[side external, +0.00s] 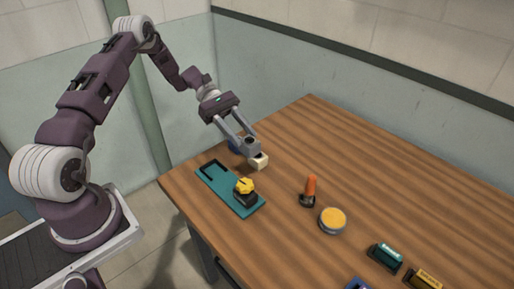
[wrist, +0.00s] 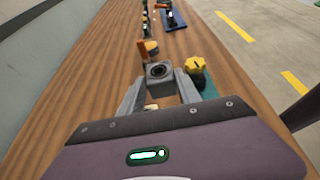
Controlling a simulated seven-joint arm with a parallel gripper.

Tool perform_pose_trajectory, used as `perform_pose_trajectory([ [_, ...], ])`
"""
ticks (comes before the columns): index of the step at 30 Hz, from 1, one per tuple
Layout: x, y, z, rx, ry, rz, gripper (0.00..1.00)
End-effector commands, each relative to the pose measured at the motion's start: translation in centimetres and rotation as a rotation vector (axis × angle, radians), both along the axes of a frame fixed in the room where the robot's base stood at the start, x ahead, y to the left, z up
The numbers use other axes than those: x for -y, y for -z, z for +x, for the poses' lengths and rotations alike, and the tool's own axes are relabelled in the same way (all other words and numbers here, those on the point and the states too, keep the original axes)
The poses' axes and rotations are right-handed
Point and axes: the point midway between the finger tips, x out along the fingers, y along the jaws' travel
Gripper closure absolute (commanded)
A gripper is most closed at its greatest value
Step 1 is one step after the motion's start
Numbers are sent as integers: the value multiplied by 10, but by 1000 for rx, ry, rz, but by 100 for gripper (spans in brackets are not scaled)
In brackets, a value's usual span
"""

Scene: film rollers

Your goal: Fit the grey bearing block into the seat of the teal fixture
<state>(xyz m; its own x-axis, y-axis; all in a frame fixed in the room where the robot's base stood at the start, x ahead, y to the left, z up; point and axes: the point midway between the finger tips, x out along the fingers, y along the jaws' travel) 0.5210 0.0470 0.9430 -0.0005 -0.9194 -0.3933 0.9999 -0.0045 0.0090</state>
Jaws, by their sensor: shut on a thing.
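The grey bearing block (wrist: 160,74), with a dark round bore in its top, is between the fingers of my gripper (wrist: 160,88). In the side view my gripper (side external: 250,147) is shut on it, just to the right of the teal fixture (side external: 222,187). The fixture lies flat on the table. A black U-shaped seat outline (side external: 212,168) is at its far left end, with nothing in it. A yellow knob (side external: 244,185) on a dark base stands at its near end. The block's height above the table is hard to tell.
The far table is clear.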

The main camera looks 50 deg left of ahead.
Motion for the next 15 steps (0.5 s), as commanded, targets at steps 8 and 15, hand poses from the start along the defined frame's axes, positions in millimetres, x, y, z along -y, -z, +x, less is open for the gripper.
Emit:
perform_pose_trajectory([
  [8,-72,-4,-68,-7,-6,-11,100],
  [15,-79,5,-77,-10,-4,-15,100],
])
